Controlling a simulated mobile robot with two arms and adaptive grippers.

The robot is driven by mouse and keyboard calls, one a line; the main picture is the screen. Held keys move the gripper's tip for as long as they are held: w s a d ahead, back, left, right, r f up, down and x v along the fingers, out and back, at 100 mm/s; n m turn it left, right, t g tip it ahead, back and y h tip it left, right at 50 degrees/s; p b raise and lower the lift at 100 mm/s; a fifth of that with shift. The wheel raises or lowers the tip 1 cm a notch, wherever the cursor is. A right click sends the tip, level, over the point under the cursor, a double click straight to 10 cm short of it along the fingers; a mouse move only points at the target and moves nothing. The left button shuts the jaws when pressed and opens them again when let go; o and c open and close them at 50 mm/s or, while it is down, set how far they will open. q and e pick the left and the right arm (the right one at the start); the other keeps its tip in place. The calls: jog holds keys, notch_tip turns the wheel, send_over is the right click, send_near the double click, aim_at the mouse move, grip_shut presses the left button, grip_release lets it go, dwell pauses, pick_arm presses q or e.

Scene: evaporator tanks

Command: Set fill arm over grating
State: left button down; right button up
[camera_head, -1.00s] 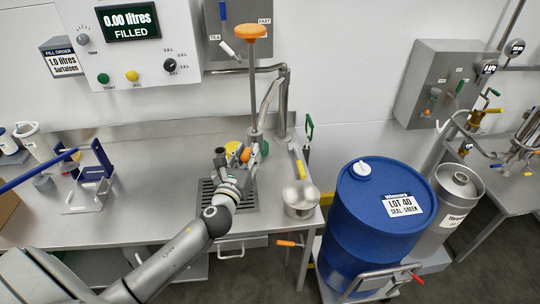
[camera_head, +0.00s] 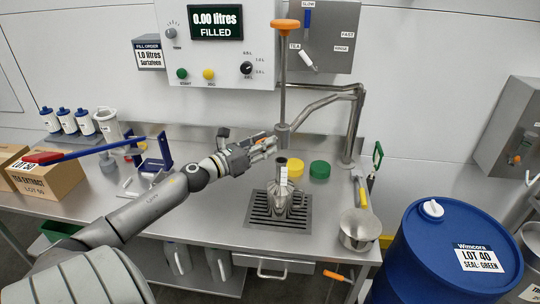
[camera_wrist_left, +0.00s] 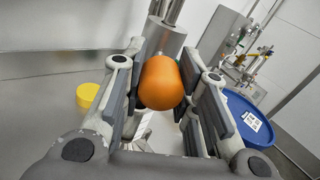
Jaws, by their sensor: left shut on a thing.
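The fill arm (camera_head: 322,104) is a bent steel pipe reaching left from its post to an upright nozzle body (camera_head: 283,136) with a tall rod and orange top knob (camera_head: 285,27). My left gripper (camera_head: 268,148) is beside the nozzle body, coming in from the left. In the wrist view its fingers (camera_wrist_left: 165,95) are shut around a rounded orange handle (camera_wrist_left: 167,84), with the steel nozzle cylinder (camera_wrist_left: 165,42) behind. The dark grating (camera_head: 262,222) lies in the bench below, with a shiny steel vessel (camera_head: 281,200) on it. The exact nozzle height above it is unclear.
Yellow (camera_head: 320,169) and green (camera_head: 294,167) lids lie behind the grating. A steel pot (camera_head: 358,232) is at the bench's right end. A blue drum (camera_head: 450,255) stands right of the bench. Boxes and bottles are at the left.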

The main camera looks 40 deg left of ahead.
pick_arm(q)
jog(key=shift+a+r, duration=0.1)
jog(key=shift+a, duration=0.2)
jog(key=c, duration=1.5)
grip_release()
jog(key=o, duration=0.4)
jog(key=shift+w+a+f, duration=0.15)
jog(key=shift+a+f, duration=0.05)
jog(key=shift+a, duration=0.05)
jog(key=shift+d, duration=0.15)
jog(key=shift+s, duration=0.25)
jog(key=s+a, duration=0.1)
jog(key=s, duration=1)
jog(key=shift+s+a, duration=0.25)
jog(key=shift+a, duration=0.15)
